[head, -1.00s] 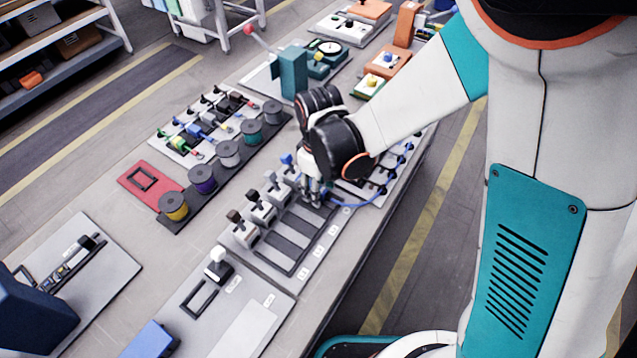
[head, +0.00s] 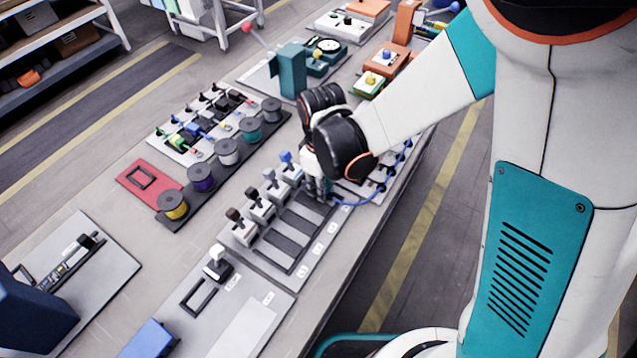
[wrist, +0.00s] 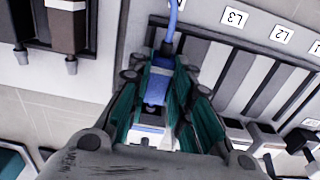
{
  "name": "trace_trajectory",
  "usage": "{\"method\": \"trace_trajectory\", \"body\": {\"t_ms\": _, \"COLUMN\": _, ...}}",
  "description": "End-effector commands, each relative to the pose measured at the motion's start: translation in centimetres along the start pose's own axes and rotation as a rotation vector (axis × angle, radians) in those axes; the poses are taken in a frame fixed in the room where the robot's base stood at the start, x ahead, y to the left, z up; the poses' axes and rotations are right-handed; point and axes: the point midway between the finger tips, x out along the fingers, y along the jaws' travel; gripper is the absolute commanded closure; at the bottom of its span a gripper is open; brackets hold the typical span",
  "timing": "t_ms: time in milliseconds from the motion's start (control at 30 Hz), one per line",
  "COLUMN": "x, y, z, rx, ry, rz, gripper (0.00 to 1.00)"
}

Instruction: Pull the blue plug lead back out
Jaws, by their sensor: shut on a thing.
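The blue plug (wrist: 156,88) sits between the teal finger pads of my gripper (wrist: 160,70) in the wrist view, and my gripper is shut on it. Its blue lead (wrist: 173,22) runs away from the plug toward the top of the picture. In the head view my gripper (head: 318,188) is low over the far end of the slotted board (head: 276,272). The blue lead (head: 356,203) there curves right from my fingers to the neighbouring board. The plug is hidden in the head view. I cannot tell whether its tip still touches a socket.
Grey blocks with dark, grey and blue knobs (head: 287,157) line the slotted board's left side. Labels such as L3 (wrist: 234,17) mark its slots. Wire spools (head: 172,205) stand to the left. The bench's front edge lies close on the right.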

Motion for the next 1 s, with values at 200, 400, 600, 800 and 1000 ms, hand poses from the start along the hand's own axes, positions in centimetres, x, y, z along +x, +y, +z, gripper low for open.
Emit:
{"method": "trace_trajectory", "body": {"t_ms": 200, "x": 0.0, "y": 0.0, "z": 0.6, "rx": 0.001, "ry": 0.0, "rz": 0.0, "gripper": 1.0}}
{"method": "trace_trajectory", "body": {"t_ms": 400, "x": 0.0, "y": 0.0, "z": 1.2, "rx": 0.001, "ry": 0.0, "rz": 0.0, "gripper": 1.0}}
{"method": "trace_trajectory", "body": {"t_ms": 600, "x": 0.0, "y": 0.0, "z": 1.7, "rx": 0.001, "ry": 0.0, "rz": 0.0, "gripper": 1.0}}
{"method": "trace_trajectory", "body": {"t_ms": 800, "x": 0.0, "y": 0.0, "z": 1.8, "rx": 0.0, "ry": 0.0, "rz": 0.0, "gripper": 1.0}}
{"method": "trace_trajectory", "body": {"t_ms": 1000, "x": 0.0, "y": 0.0, "z": 1.8, "rx": 0.0, "ry": 0.0, "rz": 0.0, "gripper": 1.0}}
